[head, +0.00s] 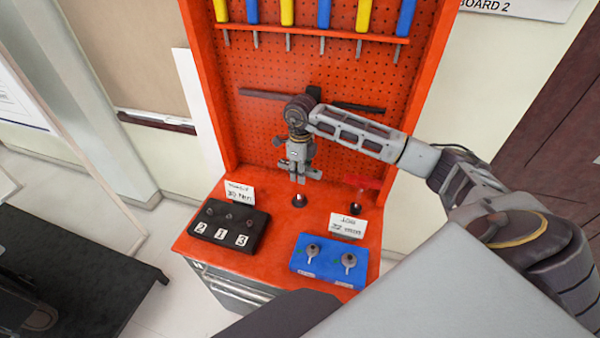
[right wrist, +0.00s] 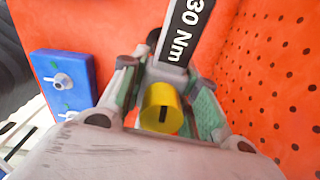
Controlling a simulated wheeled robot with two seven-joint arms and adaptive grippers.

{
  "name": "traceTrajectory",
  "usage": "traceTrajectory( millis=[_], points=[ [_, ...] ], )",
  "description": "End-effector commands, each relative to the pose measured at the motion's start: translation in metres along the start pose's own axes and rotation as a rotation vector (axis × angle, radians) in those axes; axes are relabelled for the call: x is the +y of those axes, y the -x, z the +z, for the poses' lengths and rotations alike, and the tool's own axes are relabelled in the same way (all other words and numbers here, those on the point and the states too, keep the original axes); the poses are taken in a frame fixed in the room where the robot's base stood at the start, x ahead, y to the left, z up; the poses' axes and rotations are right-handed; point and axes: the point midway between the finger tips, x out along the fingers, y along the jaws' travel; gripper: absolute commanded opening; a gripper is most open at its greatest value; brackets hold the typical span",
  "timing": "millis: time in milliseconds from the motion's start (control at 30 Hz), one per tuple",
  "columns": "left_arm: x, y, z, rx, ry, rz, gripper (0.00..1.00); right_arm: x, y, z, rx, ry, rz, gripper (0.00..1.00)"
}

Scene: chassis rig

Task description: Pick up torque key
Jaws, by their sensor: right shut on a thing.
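My right gripper (head: 299,176) is in front of the pegboard, pointing down above a dark round socket (head: 299,200) in the orange bench top. In the right wrist view its green-padded fingers are closed around a yellow cylinder with a dark slot, the end of the torque key (right wrist: 161,108). A dark strip marked "30 Nm" (right wrist: 187,32) shows just beyond it; I cannot tell whether it belongs to the key. In the head view the gripper hides most of the key. A second, red-handled key (head: 361,182) stands at the right. My left gripper is not in view.
On the bench are a black block (head: 229,225) numbered 2, 1, 3 and a blue block (head: 328,260) with two metal fittings, each with a white card. Yellow and blue screwdrivers hang above on the orange pegboard (head: 270,65). A dark table (head: 75,275) is at the left.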

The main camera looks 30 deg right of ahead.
Motion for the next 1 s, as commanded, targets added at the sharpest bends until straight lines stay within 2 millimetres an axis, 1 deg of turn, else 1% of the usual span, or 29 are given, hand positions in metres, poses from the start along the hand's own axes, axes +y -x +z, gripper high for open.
traceTrajectory(
  millis=[167, 267, 533, 700, 800, 1000],
  points=[
    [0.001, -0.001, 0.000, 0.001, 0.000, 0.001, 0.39, -0.001, 0.011, 0.001, -0.005, -0.001, -0.002, 0.00],
    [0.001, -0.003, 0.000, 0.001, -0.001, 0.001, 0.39, -0.002, 0.021, 0.001, -0.006, -0.002, -0.004, 0.00],
    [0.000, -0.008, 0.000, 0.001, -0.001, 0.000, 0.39, -0.001, 0.057, 0.001, -0.006, -0.001, -0.004, 0.00],
    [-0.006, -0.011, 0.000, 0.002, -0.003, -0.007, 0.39, -0.001, 0.078, 0.001, -0.005, 0.000, -0.003, 0.00],
    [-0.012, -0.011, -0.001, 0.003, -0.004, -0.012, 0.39, -0.001, 0.088, 0.001, -0.003, -0.001, -0.002, 0.00],
    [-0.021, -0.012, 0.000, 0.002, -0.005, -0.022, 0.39, -0.001, 0.099, 0.000, -0.002, -0.001, -0.002, 0.00]
  ],
)
